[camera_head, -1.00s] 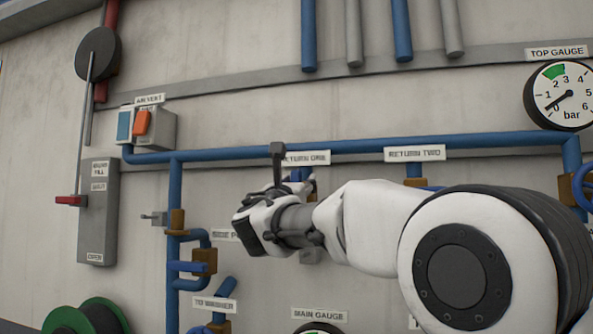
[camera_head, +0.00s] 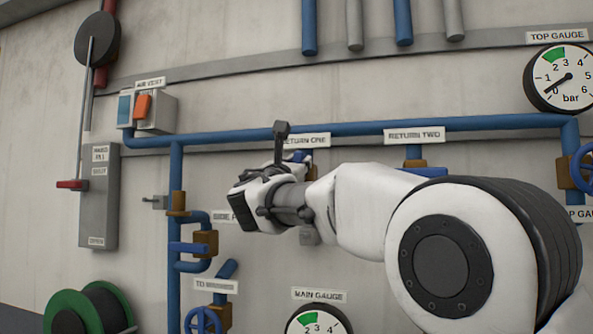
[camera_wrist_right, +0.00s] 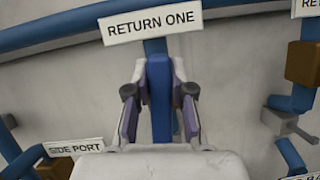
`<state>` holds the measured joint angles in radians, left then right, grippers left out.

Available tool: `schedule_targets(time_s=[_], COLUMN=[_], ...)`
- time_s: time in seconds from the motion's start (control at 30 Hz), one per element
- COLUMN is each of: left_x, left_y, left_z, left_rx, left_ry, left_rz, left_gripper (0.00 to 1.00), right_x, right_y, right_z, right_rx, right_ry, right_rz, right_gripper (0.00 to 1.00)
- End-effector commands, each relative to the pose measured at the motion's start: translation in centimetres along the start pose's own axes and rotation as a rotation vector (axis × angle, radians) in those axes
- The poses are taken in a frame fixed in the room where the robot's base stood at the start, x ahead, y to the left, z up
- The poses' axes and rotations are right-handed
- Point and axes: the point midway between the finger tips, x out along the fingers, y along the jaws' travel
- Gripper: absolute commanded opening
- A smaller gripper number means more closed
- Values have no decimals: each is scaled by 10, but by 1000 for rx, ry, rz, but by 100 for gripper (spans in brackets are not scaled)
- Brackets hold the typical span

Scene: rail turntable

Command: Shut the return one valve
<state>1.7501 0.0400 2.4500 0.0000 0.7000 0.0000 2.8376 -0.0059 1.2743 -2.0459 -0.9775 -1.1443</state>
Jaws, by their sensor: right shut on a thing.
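The return one valve has a blue lever handle (camera_wrist_right: 160,95) that stands upright in the right wrist view, below the RETURN ONE label (camera_wrist_right: 152,26). My right gripper (camera_wrist_right: 159,88) is shut on this handle, with one finger on each side of it. In the head view a small blue part of the valve (camera_head: 298,156) shows below the RETURN ONE label (camera_head: 306,141). My right wrist hides most of the valve there, and its body is hidden behind the handle in the wrist view. My left gripper is not in view.
The return two valve (camera_head: 415,166) is just right, above my forearm. A side valve with a blue lever (camera_head: 188,248) is left of my wrist. A blue pipe (camera_head: 350,130) runs above. The main gauge (camera_head: 318,324) is below.

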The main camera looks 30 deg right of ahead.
Motion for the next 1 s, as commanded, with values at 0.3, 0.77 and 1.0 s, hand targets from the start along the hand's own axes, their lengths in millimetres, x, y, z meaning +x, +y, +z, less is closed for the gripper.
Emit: schedule_targets(time_s=[0.3,0.77,1.0], left_x=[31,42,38], left_y=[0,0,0], left_z=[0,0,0], left_rx=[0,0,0], left_ry=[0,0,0], left_rz=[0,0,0], left_gripper=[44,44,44], right_x=[-2,-2,-3], right_y=[-7,-16,-20], right_z=[-4,-5,-8], right_rx=[242,646,857], right_ry=[-3,-1,-1], right_rz=[-99,-267,-354], right_gripper=[0,0,0])
